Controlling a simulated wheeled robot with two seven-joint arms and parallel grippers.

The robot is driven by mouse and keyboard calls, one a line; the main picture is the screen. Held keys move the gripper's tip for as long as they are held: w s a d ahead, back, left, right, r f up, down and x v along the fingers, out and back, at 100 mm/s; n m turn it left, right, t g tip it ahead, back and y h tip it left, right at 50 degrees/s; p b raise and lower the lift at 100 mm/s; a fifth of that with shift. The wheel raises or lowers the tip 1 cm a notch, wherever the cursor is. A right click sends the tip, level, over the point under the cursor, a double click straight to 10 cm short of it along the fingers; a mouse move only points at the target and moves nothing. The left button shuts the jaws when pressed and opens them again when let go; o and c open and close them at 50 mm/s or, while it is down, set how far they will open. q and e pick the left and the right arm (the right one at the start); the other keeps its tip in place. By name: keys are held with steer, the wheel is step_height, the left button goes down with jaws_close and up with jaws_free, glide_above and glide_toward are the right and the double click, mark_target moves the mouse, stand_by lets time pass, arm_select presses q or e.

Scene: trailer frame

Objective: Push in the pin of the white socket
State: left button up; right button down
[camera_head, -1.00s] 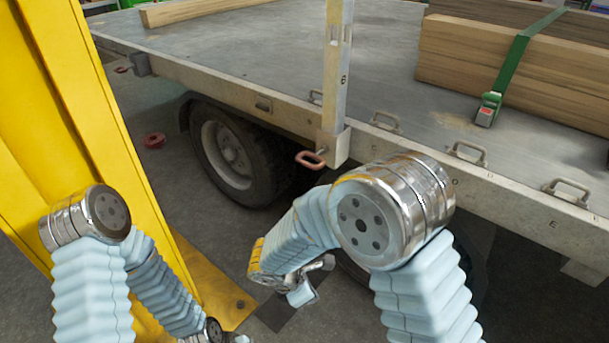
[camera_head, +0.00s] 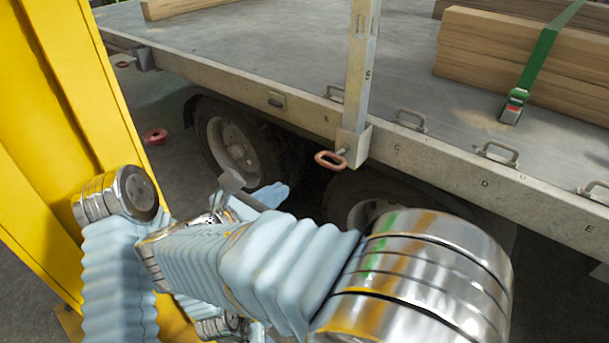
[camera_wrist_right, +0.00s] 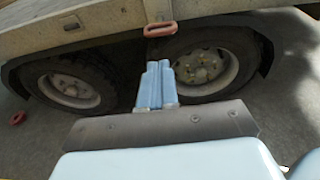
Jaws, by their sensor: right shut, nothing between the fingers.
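The whitish socket (camera_head: 356,147) sits on the trailer's side at the foot of an upright post. Its pin has a red loop handle (camera_head: 330,160) that sticks out toward me, with a short stretch of shaft showing. In the right wrist view the red handle (camera_wrist_right: 160,29) is just above the fingertips in the picture, with the socket (camera_wrist_right: 157,10) behind it. My right gripper (camera_head: 272,194) is shut and empty, below and left of the handle and apart from it. Its closed light-blue fingers (camera_wrist_right: 157,84) point toward the trailer. My left arm's end is at the bottom edge, its fingers unclear.
The trailer bed (camera_head: 240,50) carries strapped timber (camera_head: 480,55). Metal loops (camera_head: 410,120) line its edge. Wheels (camera_head: 232,150) stand beneath. A yellow column (camera_head: 60,130) is close on the left. Another red handle (camera_head: 124,64) is at the far corner; a red object (camera_head: 155,136) lies on the floor.

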steer(key=b, duration=0.1)
glide_toward(335, 157)
steer(key=w, duration=0.1)
steer(key=w+d+f, duration=0.1)
steer(key=w, duration=0.1)
steer(key=shift+d+f, duration=0.25)
steer(key=shift+f, duration=0.1)
steer(key=shift+w+d+r+p, duration=0.1)
steer(key=shift+w+d+p, duration=0.3)
steer(key=shift+w+d, duration=0.85)
steer(key=shift+w+a, duration=0.1)
steer(key=shift+w, duration=0.05)
